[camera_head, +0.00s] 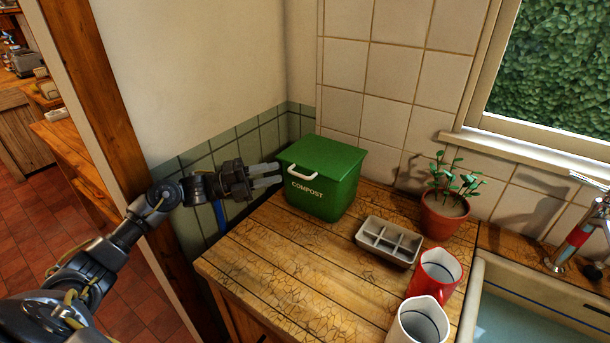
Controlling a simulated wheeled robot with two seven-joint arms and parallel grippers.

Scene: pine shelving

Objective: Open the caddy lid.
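The green compost caddy (318,200) stands on the wooden counter in the corner. Its lid (325,156) is down and appears closed. A white handle (301,174) is on the front, just under the lid edge, above the word COMPOST. My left gripper (279,174) is at the caddy's left side, near its upper left edge and left of the handle. Its fingers are a little apart with nothing seen between them. I cannot tell whether the fingertips touch the caddy. My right gripper is out of view.
A grey sectioned tray (388,249), a potted plant (445,211), a red mug (434,276) and a white jug (418,321) stand to the right. The sink (490,281) is beyond them. The counter's front left is clear. Tiled walls stand close behind the caddy.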

